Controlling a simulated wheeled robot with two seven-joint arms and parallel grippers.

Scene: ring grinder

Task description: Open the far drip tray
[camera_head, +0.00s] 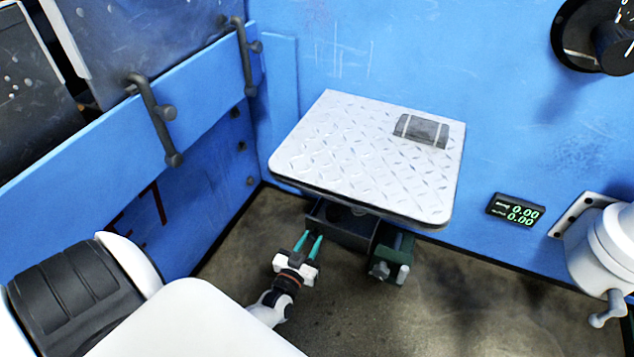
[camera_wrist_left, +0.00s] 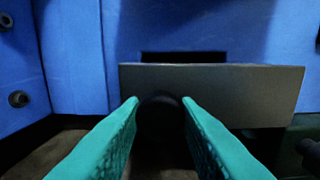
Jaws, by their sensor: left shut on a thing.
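The far drip tray (camera_head: 335,229) is a dark grey box-like drawer under the white tread-plate shelf. Its flat front (camera_wrist_left: 245,90) fills the middle of the left wrist view, with a dark slot in the blue wall above it. My left gripper (camera_head: 309,240) has its teal fingers at the front of this tray. In the left wrist view the fingertips (camera_wrist_left: 160,100) are on either side of a dark rounded handle (camera_wrist_left: 160,112), shut on it. The fingers hide part of the handle. My right gripper is not in view.
The white tread-plate shelf (camera_head: 340,150) overhangs the tray and carries a small grey block (camera_head: 421,131). A green clamp-like part (camera_head: 394,258) stands right of the tray. Blue machine walls (camera_head: 520,140) close in the back and left. Bare floor lies in front.

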